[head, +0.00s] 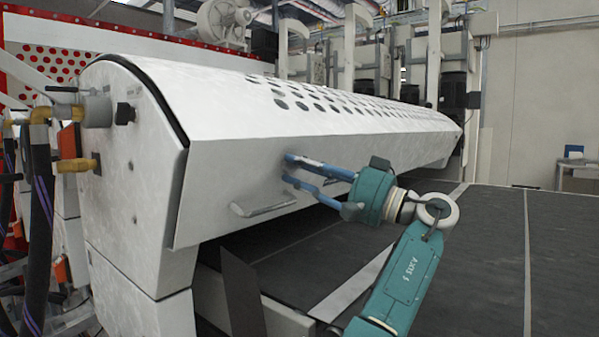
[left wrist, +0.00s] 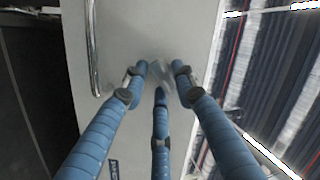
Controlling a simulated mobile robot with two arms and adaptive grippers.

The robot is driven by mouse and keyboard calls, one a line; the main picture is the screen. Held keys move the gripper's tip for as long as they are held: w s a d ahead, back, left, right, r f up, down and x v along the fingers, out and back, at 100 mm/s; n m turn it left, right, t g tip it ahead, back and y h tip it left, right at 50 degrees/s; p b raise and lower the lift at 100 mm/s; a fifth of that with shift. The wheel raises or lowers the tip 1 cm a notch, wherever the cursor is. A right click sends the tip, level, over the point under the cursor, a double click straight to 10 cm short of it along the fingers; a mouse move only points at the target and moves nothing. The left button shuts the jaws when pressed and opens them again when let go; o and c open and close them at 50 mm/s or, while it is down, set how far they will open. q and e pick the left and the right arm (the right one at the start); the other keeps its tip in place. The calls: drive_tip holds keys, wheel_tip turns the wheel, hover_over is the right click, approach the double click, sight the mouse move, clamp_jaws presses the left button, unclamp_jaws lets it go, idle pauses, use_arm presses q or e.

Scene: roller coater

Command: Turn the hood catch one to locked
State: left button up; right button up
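The white hood (head: 230,155) of the roller coater has a perforated top and a smooth front panel. My left gripper (head: 288,168) reaches that panel with blue fingers, to the right of and above the bar handle. In the left wrist view, its three fingers (left wrist: 160,78) are spread around a small, pale, blurred piece on the panel that looks like the hood catch (left wrist: 161,71). The fingers look apart, with the catch between them; I cannot make out firm contact. The catch does not show clearly in the head view, and its turn position is unclear. My right gripper is not in view.
A metal bar handle (head: 262,208) sticks out from the hood panel; it also shows in the left wrist view (left wrist: 92,50). A dark conveyor bed (head: 490,250) lies below and right. Hoses and yellow fittings (head: 77,165) crowd the left end.

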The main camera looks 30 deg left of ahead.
use_arm(q)
clamp_jaws()
drive_tip(key=shift+n, duration=0.3)
drive_tip(key=shift+r+n+t, duration=0.1)
drive_tip(key=shift+n+t, duration=0.3)
drive_tip(key=shift+n, duration=0.3)
drive_tip(key=shift+n+h, duration=0.3)
drive_tip(key=shift+n, duration=0.4)
drive_tip(key=n+t+b, duration=0.1)
drive_tip(key=n+t, duration=0.1)
drive_tip(key=n, duration=0.1)
drive_tip(key=shift+s+b, duration=0.1)
drive_tip(key=shift+b, duration=0.25)
drive_tip(key=shift+r+n+t, duration=0.15)
drive_tip(key=shift+n+t, duration=0.45)
drive_tip(key=shift+n, duration=0.2)
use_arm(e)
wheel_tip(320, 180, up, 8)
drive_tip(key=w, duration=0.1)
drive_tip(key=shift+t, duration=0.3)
